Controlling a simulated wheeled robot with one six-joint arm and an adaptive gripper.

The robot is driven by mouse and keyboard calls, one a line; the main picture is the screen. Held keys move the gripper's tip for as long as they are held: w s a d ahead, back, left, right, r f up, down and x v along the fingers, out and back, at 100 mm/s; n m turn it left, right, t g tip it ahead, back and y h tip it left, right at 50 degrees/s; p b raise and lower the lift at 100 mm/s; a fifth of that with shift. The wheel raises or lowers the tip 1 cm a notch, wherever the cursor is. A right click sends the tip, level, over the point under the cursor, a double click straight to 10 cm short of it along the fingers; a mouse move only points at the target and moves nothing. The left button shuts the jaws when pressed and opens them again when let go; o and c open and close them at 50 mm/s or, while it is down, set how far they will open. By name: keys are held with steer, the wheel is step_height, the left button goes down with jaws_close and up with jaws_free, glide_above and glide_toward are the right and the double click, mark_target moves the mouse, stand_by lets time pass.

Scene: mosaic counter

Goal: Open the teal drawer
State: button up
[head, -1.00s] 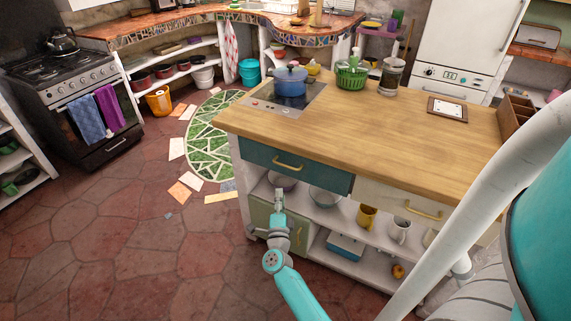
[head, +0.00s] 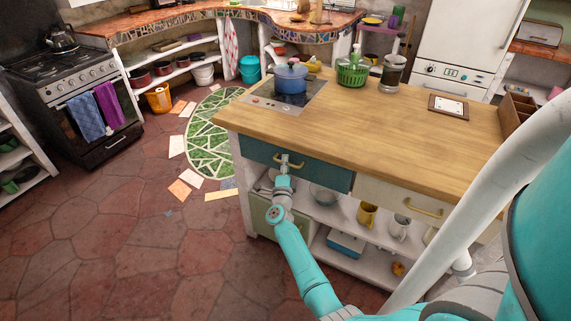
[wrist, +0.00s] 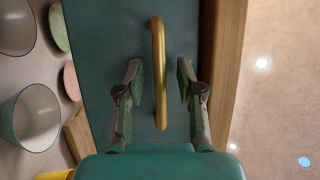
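The teal drawer (head: 325,178) is shut flush in the front of the wooden-topped island, at its left end. It also fills the middle of the wrist view (wrist: 105,40). Its brass bar handle (wrist: 157,70) runs between the two fingers of my gripper (wrist: 158,85), with a gap on each side. My gripper is open and points at the drawer front. In the head view my gripper (head: 285,160) is at the handle and covers part of it.
The wooden counter edge (wrist: 225,70) lies close beside one finger. A cream drawer (head: 385,193) is to the right. Below is an open shelf with bowls (head: 325,195) and mugs (head: 367,214). A blue pot (head: 291,79) stands on the hob. The floor at left is clear.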

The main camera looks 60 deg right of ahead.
steer(key=shift+w+d, duration=0.1)
steer(key=shift+d, duration=0.15)
jaws_close()
steer(key=shift+a, duration=0.1)
